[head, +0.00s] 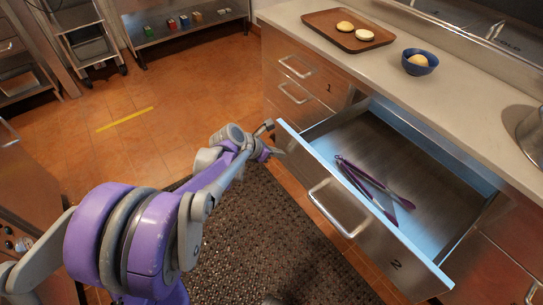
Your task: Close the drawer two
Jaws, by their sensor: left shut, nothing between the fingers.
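Drawer two (372,238) is pulled out from the counter on the right, with a bar handle and a "2" on its steel front. Purple tongs (366,186) lie inside on its floor. My left arm comes in from the left, and my left gripper (274,138) is shut and empty near the far left corner of the drawer front. I cannot tell whether it touches the drawer. My right gripper is not in view.
The counter (455,95) above holds a brown tray (322,25) with buns and a blue bowl (420,68) with a bun. Closed drawers marked 1 (308,85) stand beside drawer two. A dark mat (255,240) covers the floor.

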